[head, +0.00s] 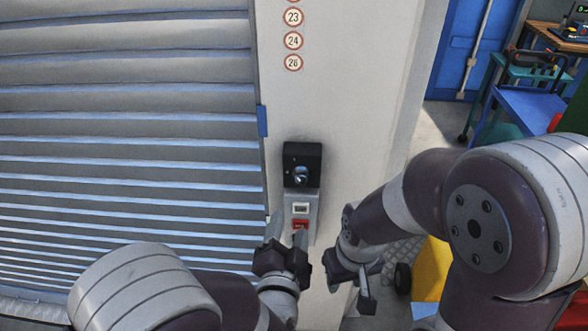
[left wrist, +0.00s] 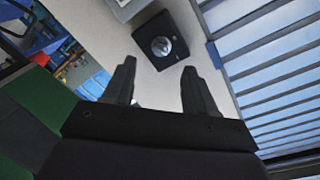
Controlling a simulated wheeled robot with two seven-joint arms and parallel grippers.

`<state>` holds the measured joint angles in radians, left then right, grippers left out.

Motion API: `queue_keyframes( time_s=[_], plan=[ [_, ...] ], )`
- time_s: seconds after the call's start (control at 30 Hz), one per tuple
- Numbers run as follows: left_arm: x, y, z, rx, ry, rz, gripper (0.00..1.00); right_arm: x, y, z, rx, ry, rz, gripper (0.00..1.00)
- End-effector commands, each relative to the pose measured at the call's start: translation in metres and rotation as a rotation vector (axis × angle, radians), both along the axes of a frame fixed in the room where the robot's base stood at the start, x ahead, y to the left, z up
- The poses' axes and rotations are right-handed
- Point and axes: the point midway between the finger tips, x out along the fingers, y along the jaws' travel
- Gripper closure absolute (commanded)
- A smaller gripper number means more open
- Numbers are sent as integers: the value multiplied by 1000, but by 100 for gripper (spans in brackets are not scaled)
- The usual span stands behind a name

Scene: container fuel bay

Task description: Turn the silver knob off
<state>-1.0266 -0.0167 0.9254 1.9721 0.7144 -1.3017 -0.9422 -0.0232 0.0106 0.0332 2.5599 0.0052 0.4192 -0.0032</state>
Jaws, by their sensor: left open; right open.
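The silver knob (head: 301,174) sits on a black box (head: 302,152) fixed to the pale wall panel. In the left wrist view the knob (left wrist: 162,45) is beyond the fingertips, between them in the picture and apart from them. My left gripper (head: 286,232) is open and below the knob, in front of the lower part of the switch plate; its fingers also show in the left wrist view (left wrist: 158,82). My right gripper (head: 356,282) is open, lower and to the right of the plate, touching nothing that I can make out.
Below the knob, a grey switch plate (head: 313,213) carries a white switch (head: 301,209) and a red switch (head: 299,225). A slatted shutter (head: 130,120) fills the left. A yellow object (head: 431,268) stands behind my right arm. A blue cart (head: 525,106) is further back right.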

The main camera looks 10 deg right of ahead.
Motion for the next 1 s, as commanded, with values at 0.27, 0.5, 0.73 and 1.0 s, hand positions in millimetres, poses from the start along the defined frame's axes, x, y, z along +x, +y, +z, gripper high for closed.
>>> queue_keyframes(
  time_s=[0.27,0.5,0.73,1.0],
  plan=[
    [23,-15,12,24,-85,5,44,0,0,14,0,1,0,57],
    [81,-37,12,25,-83,1,44,0,0,30,0,0,0,57],
    [106,-46,10,24,-82,-1,44,0,0,35,0,1,0,57],
    [110,-47,9,23,-82,-2,44,0,0,35,0,1,0,57]
  ],
)
